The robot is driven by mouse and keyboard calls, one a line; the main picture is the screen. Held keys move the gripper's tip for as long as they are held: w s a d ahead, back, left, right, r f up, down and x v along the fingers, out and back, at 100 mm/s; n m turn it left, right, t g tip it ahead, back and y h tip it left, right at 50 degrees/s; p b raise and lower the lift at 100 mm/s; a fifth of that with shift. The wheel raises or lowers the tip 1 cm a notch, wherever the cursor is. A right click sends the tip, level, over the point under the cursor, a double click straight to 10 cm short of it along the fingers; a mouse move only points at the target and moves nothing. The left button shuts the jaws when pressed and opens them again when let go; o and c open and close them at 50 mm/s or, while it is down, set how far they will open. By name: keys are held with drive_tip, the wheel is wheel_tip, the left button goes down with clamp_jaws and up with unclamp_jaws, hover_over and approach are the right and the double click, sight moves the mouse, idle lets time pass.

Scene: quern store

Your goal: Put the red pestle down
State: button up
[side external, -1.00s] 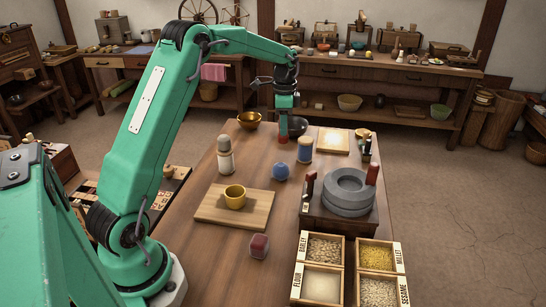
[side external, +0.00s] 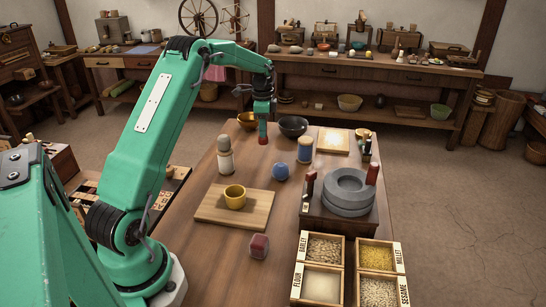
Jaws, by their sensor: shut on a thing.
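The red pestle (side external: 263,133) hangs upright below my gripper (side external: 263,116), which is shut on it. Only its red lower part shows clearly; the gripper hides the top. It is over the far part of the wooden table (side external: 225,262), between a brass bowl (side external: 244,120) on the left and a dark bowl (side external: 293,126) on the right. I cannot tell whether its lower end touches the table.
A shaker (side external: 225,156), a blue ball (side external: 280,172) and a blue-and-cream jar (side external: 305,150) stand nearer. A board (side external: 262,213) bears a yellow cup (side external: 235,197). A dark red block (side external: 259,246), stone quern (side external: 349,190) and grain boxes (side external: 345,269) are nearer still.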

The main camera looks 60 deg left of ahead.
drive_tip(key=shift+a+f, duration=0.45)
drive_tip(key=shift+a, duration=0.3)
drive_tip(key=shift+a+f, duration=0.4)
drive_tip(key=shift+a, duration=0.3)
drive_tip(key=shift+s+f, duration=0.1)
drive_tip(key=shift+f, duration=1.9)
drive_tip(key=shift+f, duration=0.2)
drive_tip(key=o, duration=1)
drive_tip(key=shift+r, duration=0.15)
wheel_tip(320, 180, up, 12)
drive_tip(key=shift+r, duration=0.1)
